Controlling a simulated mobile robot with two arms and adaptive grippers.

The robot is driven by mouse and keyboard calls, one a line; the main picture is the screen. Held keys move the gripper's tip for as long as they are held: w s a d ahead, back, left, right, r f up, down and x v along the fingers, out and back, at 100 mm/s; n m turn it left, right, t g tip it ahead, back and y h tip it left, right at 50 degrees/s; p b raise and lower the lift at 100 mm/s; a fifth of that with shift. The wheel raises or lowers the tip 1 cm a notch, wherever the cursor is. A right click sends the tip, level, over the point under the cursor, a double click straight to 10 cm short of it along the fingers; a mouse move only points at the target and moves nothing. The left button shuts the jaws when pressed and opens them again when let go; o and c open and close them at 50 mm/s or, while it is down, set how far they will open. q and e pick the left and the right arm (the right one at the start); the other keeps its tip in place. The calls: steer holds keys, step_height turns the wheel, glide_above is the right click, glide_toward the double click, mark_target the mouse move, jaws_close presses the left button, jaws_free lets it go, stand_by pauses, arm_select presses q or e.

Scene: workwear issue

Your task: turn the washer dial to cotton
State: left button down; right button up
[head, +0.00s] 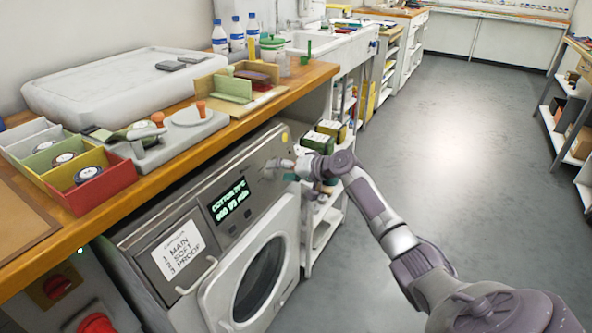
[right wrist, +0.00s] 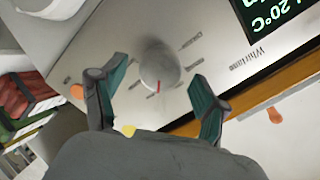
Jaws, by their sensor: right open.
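The washer (head: 190,215) stands under the wooden counter, its door closed. Its lit display (head: 230,201) seems to read COTTON 20°C on the top line; part of it also shows in the right wrist view (right wrist: 272,18). The round grey dial (right wrist: 158,62) with a red mark sits on the panel among small labels too blurred to read. My right gripper (right wrist: 158,76) is open, with a finger to either side of the dial and gaps between. In the head view my right gripper (head: 282,168) is at the panel's right end and largely hides the dial. My left gripper is out of view.
A white label card (head: 178,251) is on the washer front, left of the door (head: 258,280). The wooden counter edge (head: 200,143) runs above the panel. Shelves with boxes (head: 318,142) stand close to the washer's right. The floor (head: 470,150) on the right is clear.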

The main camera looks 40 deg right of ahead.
steer(key=v, duration=1.1)
